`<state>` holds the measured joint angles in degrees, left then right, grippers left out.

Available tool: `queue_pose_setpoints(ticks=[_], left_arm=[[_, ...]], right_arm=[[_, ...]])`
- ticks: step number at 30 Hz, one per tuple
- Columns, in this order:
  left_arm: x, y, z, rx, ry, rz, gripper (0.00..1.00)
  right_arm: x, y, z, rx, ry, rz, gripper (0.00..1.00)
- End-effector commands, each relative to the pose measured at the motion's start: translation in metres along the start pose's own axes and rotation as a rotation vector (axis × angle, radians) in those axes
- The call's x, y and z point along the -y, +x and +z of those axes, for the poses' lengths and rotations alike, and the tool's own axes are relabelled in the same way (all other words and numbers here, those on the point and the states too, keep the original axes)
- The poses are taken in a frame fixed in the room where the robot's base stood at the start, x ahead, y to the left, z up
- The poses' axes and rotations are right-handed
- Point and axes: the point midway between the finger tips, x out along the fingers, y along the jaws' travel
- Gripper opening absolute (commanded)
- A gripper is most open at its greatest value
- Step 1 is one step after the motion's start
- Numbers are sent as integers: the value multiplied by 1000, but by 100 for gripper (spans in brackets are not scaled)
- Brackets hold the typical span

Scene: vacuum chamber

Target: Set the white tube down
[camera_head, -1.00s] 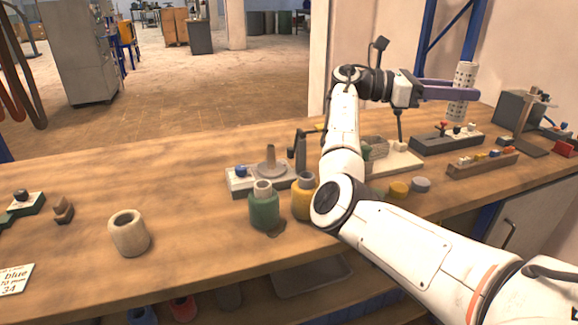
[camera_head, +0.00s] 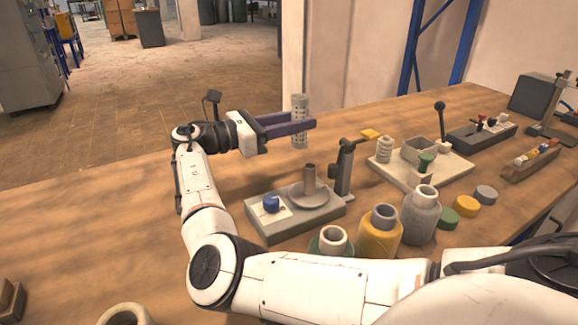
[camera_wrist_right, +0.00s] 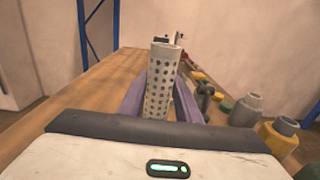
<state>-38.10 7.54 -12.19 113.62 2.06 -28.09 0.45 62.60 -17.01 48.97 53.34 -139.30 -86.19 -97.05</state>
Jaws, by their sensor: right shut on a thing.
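The white tube (camera_head: 299,122) is a perforated cylinder held upright between the purple fingers of my right gripper (camera_head: 296,124). It stands out above and below the fingers, over the back part of the workbench (camera_head: 100,205). In the right wrist view the tube (camera_wrist_right: 161,82) shows upright between the two fingers (camera_wrist_right: 160,98), with rows of dark holes. In the head view I cannot tell for sure whether its lower end touches the bench. My left gripper is not in view.
A grey base with a blue knob (camera_head: 271,203) and a round flange with a post (camera_head: 310,183) stands in front of the tube. A black clamp post (camera_head: 345,168) is beside it. Several bottles, including a yellow one (camera_head: 380,235), stand nearer. Bare bench lies left of the arm.

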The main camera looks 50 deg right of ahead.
Motion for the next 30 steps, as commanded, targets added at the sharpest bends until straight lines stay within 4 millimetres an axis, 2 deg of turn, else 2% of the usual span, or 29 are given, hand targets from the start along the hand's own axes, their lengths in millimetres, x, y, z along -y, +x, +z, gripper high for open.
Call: queue_pose_setpoints(ticks=[3, 6, 14, 18, 22, 30], left_arm=[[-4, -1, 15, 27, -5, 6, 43], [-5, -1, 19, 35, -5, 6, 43], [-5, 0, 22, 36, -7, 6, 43], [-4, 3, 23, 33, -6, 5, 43], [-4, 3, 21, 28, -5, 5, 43], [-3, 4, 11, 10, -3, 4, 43]], right_arm=[[0, 0, -21, 0, -5, 1, 9], [0, 0, -40, -1, -6, 1, 9], [0, 1, -69, 1, -3, 0, 9], [0, 0, -91, 0, -4, 1, 9], [0, 1, -100, 0, -1, -1, 9], [0, 1, -101, 1, 0, -1, 9]])
